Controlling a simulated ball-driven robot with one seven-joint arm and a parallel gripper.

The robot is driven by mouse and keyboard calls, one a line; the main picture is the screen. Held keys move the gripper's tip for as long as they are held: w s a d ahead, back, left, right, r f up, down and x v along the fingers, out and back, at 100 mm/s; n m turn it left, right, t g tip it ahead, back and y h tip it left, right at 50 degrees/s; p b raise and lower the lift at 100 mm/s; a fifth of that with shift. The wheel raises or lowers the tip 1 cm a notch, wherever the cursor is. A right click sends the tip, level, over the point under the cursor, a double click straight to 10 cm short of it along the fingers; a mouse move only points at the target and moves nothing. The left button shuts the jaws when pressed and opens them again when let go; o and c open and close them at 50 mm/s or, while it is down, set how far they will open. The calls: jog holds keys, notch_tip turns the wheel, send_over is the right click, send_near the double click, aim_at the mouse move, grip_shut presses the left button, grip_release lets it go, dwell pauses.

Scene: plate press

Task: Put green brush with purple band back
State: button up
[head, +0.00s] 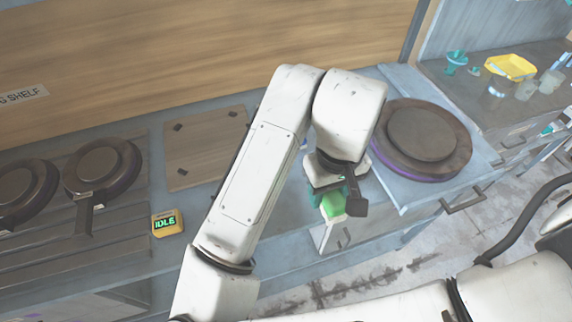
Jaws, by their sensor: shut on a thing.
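My gripper (336,192) points down over the front edge of the bench, left of the round dark plate press (424,138). It is shut on a green thing (334,205), which looks like the green brush. Only its bright green part and a teal patch show below and beside the fingers. I cannot make out a purple band on it, as the gripper and wrist hide most of it. A purple rim shows under the plate press.
Two dark pans (103,168) lie on a slatted rack at the left, beside a yellow box reading IDLE (168,223). A wooden board (206,147) lies behind my arm. A yellow tray (511,67), a teal cup (456,61) and clear cups stand at the far right.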

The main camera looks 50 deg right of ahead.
jog(key=shift+w+d, duration=0.15)
jog(key=shift+w, duration=0.1)
jog(key=w+d+f+p, duration=0.1)
jog(key=w+d+f, duration=0.7)
jog(key=w, duration=0.1)
jog(key=shift+w+d+f+p, duration=0.2)
jog(key=shift+f+p, duration=0.1)
jog(key=shift+p, duration=0.05)
jog(key=shift+w+d+f, duration=0.25)
jog(key=shift+f, duration=1.85)
jog(key=shift+f, duration=0.15)
jog(key=o, duration=1)
